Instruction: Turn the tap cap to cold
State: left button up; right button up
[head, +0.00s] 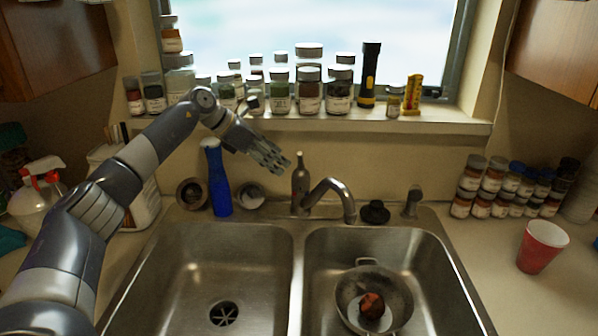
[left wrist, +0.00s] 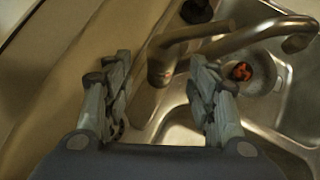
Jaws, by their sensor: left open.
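The metal tap (head: 338,188) stands behind the divider of the double sink, its spout curving over the right basin. In the left wrist view the tap (left wrist: 240,42) shows its upright body, a lever-like top part, and the long spout. A small reddish mark shows on the body near the cap (left wrist: 160,72). My left gripper (head: 279,163) is open and empty, above and to the left of the tap in the head view. In the left wrist view the tap body appears between the open fingers of my left gripper (left wrist: 160,63), apparently beyond the tips. My right gripper is out of view.
A pan (head: 347,290) with a reddish item lies in the right basin. The left basin (head: 190,260) is empty. Jars and a flashlight (head: 370,75) line the windowsill.

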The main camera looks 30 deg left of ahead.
aim_at(295, 173)
pick_arm(q)
jog(key=x, duration=0.2)
jog(key=p+x, duration=0.1)
jog(key=x, duration=0.1)
jog(key=shift+s+d, duration=0.15)
jog(key=shift+d, duration=0.3)
jog(key=x, duration=0.2)
jog(key=p+x, duration=0.1)
jog(key=x, duration=0.1)
jog(key=shift+w+a+f, duration=0.15)
jog(key=shift+w+a, duration=0.05)
jog(key=shift+w+d+f, duration=0.15)
jog(key=shift+d+f, duration=0.05)
jog(key=shift+f, duration=0.15)
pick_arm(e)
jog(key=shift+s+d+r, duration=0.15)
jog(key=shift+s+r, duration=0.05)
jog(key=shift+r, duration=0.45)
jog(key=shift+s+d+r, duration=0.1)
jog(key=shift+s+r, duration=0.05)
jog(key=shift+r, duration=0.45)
pick_arm(q)
jog(key=c, duration=0.8)
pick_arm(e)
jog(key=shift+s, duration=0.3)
